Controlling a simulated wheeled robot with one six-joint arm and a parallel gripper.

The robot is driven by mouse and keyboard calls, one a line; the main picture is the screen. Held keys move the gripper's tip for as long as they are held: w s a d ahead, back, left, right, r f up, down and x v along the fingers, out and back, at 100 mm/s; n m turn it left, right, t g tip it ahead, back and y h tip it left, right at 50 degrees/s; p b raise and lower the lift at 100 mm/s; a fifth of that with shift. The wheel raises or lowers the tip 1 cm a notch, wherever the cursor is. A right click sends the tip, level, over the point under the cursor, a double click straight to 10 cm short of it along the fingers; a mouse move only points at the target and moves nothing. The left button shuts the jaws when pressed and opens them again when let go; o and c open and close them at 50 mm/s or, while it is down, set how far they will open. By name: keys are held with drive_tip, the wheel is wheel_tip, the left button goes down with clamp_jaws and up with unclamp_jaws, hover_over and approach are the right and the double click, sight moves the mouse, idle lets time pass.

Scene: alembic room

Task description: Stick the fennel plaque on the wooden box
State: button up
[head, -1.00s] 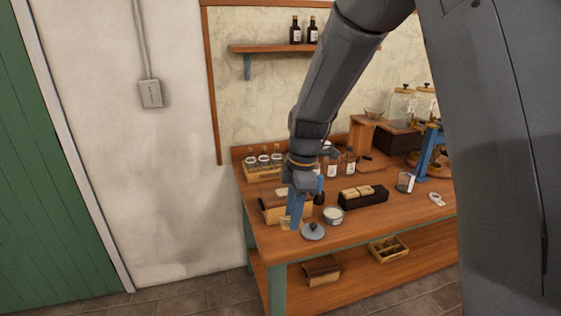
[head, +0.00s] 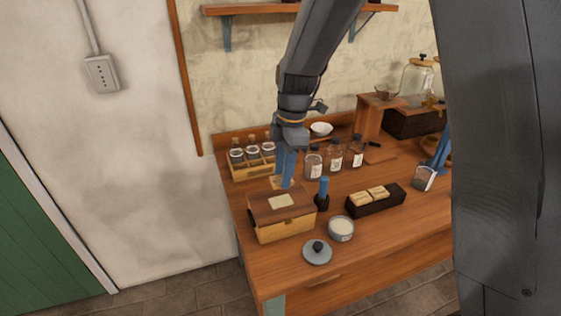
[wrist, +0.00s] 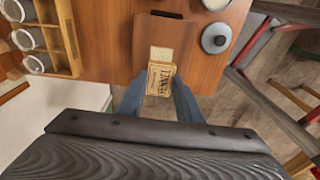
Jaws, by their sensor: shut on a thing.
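The wooden box (head: 284,226) stands near the left front of the table, with a brown lid and a paler front. A pale rectangular patch (head: 281,201) lies on its lid; it also shows in the wrist view (wrist: 161,54). My gripper (head: 286,184) is shut on a small pale plaque (wrist: 160,79) with dark lettering, which I cannot read surely. In the head view the plaque and fingertips are just above and behind the box lid. In the wrist view the plaque overlaps the near edge of the patch; I cannot tell whether they touch.
A rack of jars (head: 252,162) stands behind the box, and several brown bottles (head: 334,157) stand to its right. A blue-handled tool (head: 322,193), a round tin (head: 341,229) and a grey lid (head: 317,252) are close on the right. A dark tray (head: 375,200) stands farther right.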

sight(282, 201)
drive_tip(key=shift+a+f+b, duration=0.15)
drive_tip(key=shift+f+b, duration=0.2)
drive_tip(key=shift+f, duration=0.25)
drive_tip(key=shift+f+b, duration=1.7)
drive_tip(key=shift+f, duration=1.05)
drive_tip(key=o, duration=1.1)
drive_tip(key=shift+r+p, duration=2.3)
drive_tip(key=shift+r, duration=1.25)
